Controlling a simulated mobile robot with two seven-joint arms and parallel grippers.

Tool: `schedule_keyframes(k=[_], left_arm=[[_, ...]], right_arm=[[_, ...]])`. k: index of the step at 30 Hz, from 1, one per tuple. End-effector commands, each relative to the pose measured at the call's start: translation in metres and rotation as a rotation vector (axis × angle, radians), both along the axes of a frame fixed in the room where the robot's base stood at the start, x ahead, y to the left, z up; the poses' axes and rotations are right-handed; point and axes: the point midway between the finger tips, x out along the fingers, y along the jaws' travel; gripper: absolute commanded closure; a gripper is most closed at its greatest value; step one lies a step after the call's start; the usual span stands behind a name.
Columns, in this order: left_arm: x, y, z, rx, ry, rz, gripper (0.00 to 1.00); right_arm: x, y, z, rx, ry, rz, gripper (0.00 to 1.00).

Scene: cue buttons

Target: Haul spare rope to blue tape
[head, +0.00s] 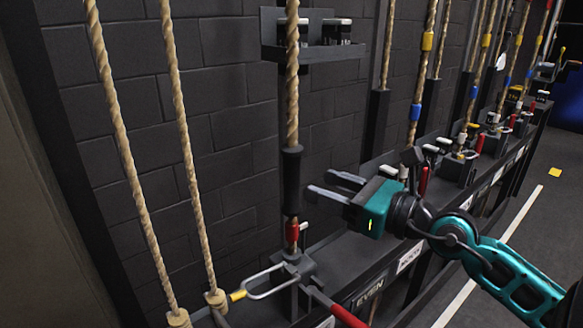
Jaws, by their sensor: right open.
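Several tan ropes hang in front of a dark brick wall. One rope (292,85) runs down into a black sleeve (291,180) just left of my right gripper (321,184). I cannot tell which rope is the spare one. Blue tape (415,112) wraps a rope further right, below a yellow tape band (427,41); another blue band (474,91) shows beyond it. My right gripper is open and empty, its fingers pointing left toward the black sleeve, seemingly apart from it. My left gripper is not in view.
Below the sleeve is a rope lock with a red-handled lever (337,307) and a yellow-tipped metal loop (266,282). Two ropes (187,150) stand at left.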

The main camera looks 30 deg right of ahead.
Motion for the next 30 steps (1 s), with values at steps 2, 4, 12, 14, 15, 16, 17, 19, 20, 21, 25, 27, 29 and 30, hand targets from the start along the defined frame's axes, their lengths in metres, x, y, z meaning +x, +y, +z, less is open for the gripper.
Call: schedule_keyframes(k=[2, 4, 12, 14, 15, 16, 17, 19, 20, 21, 25, 27, 29, 30], left_arm=[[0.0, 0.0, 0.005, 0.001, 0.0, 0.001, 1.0], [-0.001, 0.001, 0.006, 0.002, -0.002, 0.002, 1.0], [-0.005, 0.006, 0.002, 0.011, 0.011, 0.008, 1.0], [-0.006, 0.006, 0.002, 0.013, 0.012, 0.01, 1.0], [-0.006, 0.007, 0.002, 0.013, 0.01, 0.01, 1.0], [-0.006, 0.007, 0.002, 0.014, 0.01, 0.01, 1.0], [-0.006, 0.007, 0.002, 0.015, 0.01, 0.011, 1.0], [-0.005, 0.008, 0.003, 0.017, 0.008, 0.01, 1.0], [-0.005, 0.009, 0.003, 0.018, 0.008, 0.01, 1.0], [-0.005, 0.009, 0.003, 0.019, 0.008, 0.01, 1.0], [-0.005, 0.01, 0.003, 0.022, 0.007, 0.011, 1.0], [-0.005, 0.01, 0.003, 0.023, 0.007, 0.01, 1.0], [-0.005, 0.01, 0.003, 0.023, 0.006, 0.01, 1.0], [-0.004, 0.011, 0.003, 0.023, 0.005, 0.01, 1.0]], right_arm=[[0.01, 0.003, 0.003, 0.002, -0.005, 0.0, 0.44], [0.018, 0.006, 0.003, 0.002, -0.003, -0.001, 0.44], [0.05, 0.018, 0.002, 0.002, -0.003, 0.0, 0.44], [0.056, 0.019, 0.001, 0.003, -0.002, 0.0, 0.44], [0.06, 0.021, 0.001, 0.004, -0.003, -0.001, 0.44], [0.062, 0.022, 0.001, 0.004, -0.003, 0.0, 0.44], [0.065, 0.022, 0.001, 0.003, -0.002, -0.001, 0.44], [0.069, 0.024, 0.001, 0.004, -0.002, 0.0, 0.44], [0.07, 0.025, 0.0, 0.003, -0.001, 0.0, 0.44], [0.072, 0.026, 0.0, 0.003, 0.0, 0.0, 0.44], [0.074, 0.026, 0.0, 0.002, 0.001, 0.0, 0.44], [0.075, 0.027, 0.0, 0.003, 0.001, 0.0, 0.44], [0.075, 0.027, 0.0, 0.003, 0.001, 0.0, 0.44], [0.075, 0.026, 0.0, 0.003, 0.001, 0.0, 0.44]])
